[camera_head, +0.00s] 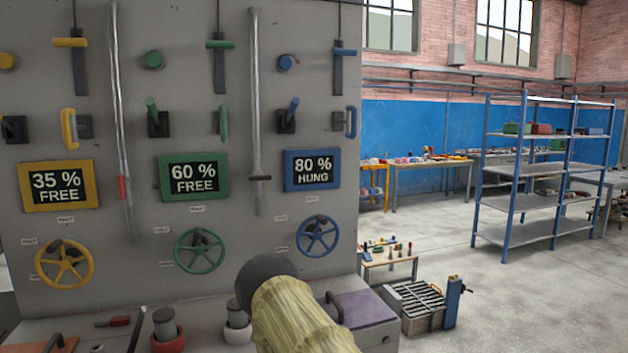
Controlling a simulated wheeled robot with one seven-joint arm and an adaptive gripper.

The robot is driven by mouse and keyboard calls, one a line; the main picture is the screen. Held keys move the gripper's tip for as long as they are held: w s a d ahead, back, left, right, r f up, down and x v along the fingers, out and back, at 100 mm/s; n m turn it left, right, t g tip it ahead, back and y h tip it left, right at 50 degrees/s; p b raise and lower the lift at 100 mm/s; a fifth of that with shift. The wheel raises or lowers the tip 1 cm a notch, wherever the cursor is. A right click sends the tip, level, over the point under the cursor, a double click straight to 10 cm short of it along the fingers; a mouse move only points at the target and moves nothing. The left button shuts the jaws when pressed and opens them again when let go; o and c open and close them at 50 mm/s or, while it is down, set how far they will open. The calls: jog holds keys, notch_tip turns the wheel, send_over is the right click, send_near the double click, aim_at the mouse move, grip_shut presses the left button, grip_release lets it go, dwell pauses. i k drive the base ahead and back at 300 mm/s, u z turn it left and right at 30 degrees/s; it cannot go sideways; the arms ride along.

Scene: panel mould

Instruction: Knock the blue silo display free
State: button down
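The blue silo display (313,170) is on the right part of the grey panel (225,130) and reads "80 % HUNG". Above it on the panel are a blue slide handle (345,51), a round blue button (286,63), a blue lever (293,105) and a blue upright handle (351,122). Below it is a blue handwheel (318,236). No fingers of my gripper can be made out.
The yellow display (58,185) reads "35 % FREE" and the green display (194,177) "60 % FREE". Two metal rods (256,100) stand upright against the panel.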

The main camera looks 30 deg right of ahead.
aim_at(285, 63)
jog(key=z, duration=0.55)
jog(key=k, duration=1.3)
jog(key=z, duration=1.1)
jog(key=i, duration=1.45)
jog(key=u, duration=0.75)
jog(key=i, duration=0.5)
jog(key=u, duration=0.45)
